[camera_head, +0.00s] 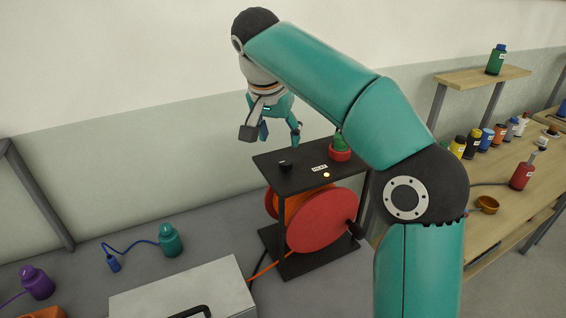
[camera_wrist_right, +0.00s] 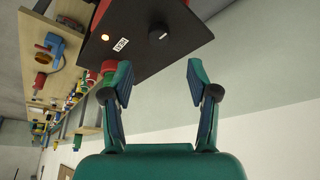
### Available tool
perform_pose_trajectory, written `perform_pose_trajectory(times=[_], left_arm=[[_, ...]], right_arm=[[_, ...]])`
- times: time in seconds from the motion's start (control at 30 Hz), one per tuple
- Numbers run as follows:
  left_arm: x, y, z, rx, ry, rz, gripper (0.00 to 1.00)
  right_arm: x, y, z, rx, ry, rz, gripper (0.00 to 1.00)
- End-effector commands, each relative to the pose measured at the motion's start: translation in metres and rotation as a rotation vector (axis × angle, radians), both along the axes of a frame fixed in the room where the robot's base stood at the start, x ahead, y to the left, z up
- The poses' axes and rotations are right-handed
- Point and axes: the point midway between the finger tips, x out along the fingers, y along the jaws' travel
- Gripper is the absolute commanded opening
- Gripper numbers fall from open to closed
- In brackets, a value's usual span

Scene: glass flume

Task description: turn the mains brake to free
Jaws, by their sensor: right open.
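The mains brake seems to be the small black knob (camera_head: 286,166) on the dark top plate (camera_head: 277,156) of the cable reel stand. It also shows in the right wrist view (camera_wrist_right: 158,34). My right gripper (camera_head: 280,132) is above and behind the plate in the head view, apart from the knob. In the right wrist view its fingers (camera_wrist_right: 160,76) are spread and empty, with the knob beyond them. My left gripper is not in view.
A cactus in a red pot (camera_head: 340,154) stands on the plate's back right corner. A red reel (camera_head: 322,220) hangs below, with a black crank. A wooden bench (camera_head: 500,200) with several bottles is at right. A grey case (camera_head: 185,295) stands in front at left.

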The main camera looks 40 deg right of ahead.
Motion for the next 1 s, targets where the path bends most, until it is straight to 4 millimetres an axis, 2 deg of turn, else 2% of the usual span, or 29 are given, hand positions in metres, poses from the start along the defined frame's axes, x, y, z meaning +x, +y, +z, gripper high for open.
perform_pose_trajectory(times=[0.03, 0.2, 0.43, 0.6, 0.9, 1.0], left_arm=[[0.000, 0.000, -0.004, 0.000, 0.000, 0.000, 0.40], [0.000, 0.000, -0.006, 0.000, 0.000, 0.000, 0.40], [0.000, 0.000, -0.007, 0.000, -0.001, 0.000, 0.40], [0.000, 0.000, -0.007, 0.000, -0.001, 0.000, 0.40], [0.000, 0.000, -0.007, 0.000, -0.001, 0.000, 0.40], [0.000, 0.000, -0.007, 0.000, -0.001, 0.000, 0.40]], right_arm=[[0.001, -0.005, -0.013, 0.000, 0.004, -0.002, 0.59], [0.008, -0.016, -0.045, 0.000, 0.005, -0.001, 0.59], [0.014, -0.027, -0.076, 0.000, 0.002, 0.001, 0.59], [0.017, -0.031, -0.086, 0.001, 0.000, 0.002, 0.59], [0.017, -0.031, -0.087, 0.000, -0.001, 0.004, 0.59], [0.017, -0.031, -0.087, 0.000, -0.001, 0.004, 0.42]])
